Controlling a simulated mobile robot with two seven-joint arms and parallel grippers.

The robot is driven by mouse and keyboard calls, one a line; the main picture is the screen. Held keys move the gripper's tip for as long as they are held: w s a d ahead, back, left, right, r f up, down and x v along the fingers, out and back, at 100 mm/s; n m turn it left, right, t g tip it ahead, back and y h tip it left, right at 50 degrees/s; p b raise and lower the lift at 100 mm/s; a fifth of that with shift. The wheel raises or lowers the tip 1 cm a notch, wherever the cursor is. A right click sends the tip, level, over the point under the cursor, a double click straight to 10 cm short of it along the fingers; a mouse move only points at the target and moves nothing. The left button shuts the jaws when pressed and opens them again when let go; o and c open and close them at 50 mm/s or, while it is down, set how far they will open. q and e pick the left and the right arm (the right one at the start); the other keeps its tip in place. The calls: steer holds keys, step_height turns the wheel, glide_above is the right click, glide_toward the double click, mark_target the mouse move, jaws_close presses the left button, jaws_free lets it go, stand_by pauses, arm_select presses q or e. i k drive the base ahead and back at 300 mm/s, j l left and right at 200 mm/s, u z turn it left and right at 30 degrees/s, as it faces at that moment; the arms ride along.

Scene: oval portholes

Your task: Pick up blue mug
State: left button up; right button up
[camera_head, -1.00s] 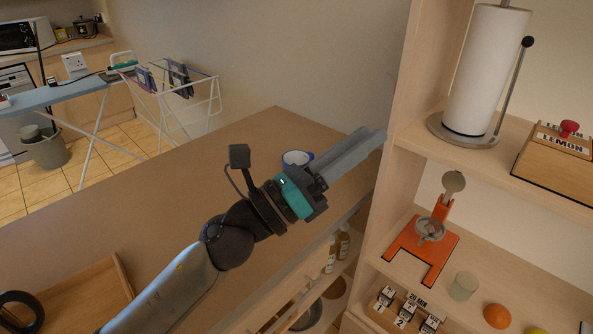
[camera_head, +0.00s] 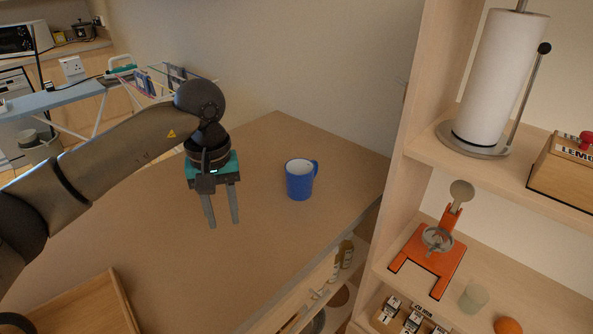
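The blue mug (camera_head: 299,182) stands upright on the brown counter (camera_head: 265,250), near its far end. Its inside is white and its handle points right. My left gripper (camera_head: 222,222) is to the left of the mug, apart from it. Its two fingers point down, spread apart with nothing between them. My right gripper is not in view.
A wooden shelf unit (camera_head: 400,175) stands right of the counter, holding a paper towel roll (camera_head: 497,80) and an orange press (camera_head: 433,255). A wooden tray (camera_head: 90,308) lies at the lower left. The counter around the mug is clear.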

mark_target(299, 173)
steer(key=i+j, duration=0.2)
steer(key=i, duration=0.15)
steer(key=i+l+z, duration=0.55)
steer(key=l, duration=0.2)
